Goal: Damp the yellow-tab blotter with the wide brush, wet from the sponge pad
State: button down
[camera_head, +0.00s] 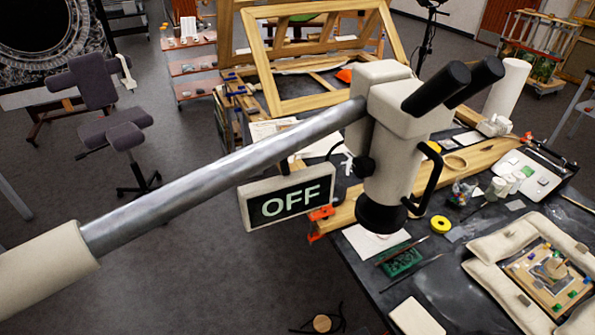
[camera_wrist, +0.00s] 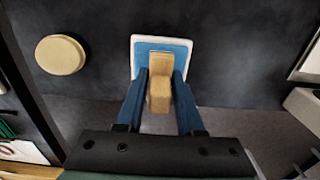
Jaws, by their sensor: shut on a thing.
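In the wrist view, my gripper (camera_wrist: 160,88) is shut on a tan wooden piece (camera_wrist: 160,98), which seems to be the wide brush. Its bristles are not visible. Just beyond the fingertips is a blue square with a white rim (camera_wrist: 135,42), likely the sponge pad in its tray. The wooden piece overlaps it in the picture; I cannot tell whether they touch. My gripper does not show in the head view. I cannot make out a blotter with a yellow tab in either view.
A microscope (camera_head: 391,150) on a thick metal arm crosses the head view, with an OFF sign (camera_head: 290,197) behind it. The dark table (camera_head: 445,285) holds a padded frame (camera_head: 483,284), a tape roll (camera_head: 440,224) and tools. A round wooden disc (camera_wrist: 61,54) lies left in the wrist view.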

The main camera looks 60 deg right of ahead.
jog(key=shift+r+p, duration=2.3)
jog(key=shift+r, duration=0.2)
jog(key=shift+w+a+f+b, duration=0.15)
jog(key=shift+w+f+b, duration=0.05)
jog(key=shift+w+b, duration=0.2)
jog(key=w+a+n+b, duration=0.3)
jog(key=w+a+b, duration=0.3)
jog(key=a, duration=0.3)
jog(key=w+a+r+n+b, duration=0.1)
jog(key=w+a+n+b, duration=0.2)
jog(key=w+a+b, duration=0.2)
jog(key=a, duration=0.3)
jog(key=shift+w+a+r+b, duration=0.3)
jog(key=shift+w+a+b, duration=0.05)
